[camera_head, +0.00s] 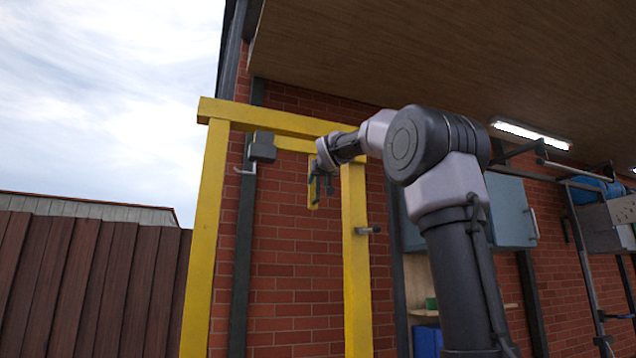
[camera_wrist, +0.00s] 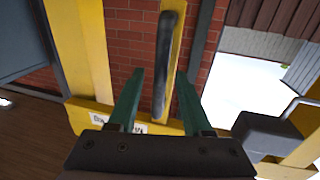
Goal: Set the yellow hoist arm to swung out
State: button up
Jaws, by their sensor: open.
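The yellow hoist arm (camera_head: 293,144) is a short horizontal beam under the top of a yellow frame, partly hidden by my arm. A yellow upright strip (camera_head: 313,196) hangs from it; the strip also shows in the wrist view (camera_wrist: 177,45), with a dark bar handle (camera_wrist: 166,40) along it. My gripper (camera_head: 320,188) is at this strip. In the wrist view my gripper (camera_wrist: 160,75) is open, its two green fingers apart, with the lower part of the handle showing between them. I cannot tell whether either finger touches the handle.
The frame has a left post (camera_head: 205,240), a right post (camera_head: 356,270) with a grey peg (camera_head: 368,230), and a top beam (camera_head: 290,121). A grey box (camera_head: 262,148) hangs near the left post. A brick wall (camera_head: 290,290) stands behind; a blue-grey cabinet (camera_head: 512,212) is right.

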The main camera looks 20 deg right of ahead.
jog(key=shift+w+d, duration=0.1)
jog(key=shift+w, duration=0.4)
grip_shut()
dwell(1.2)
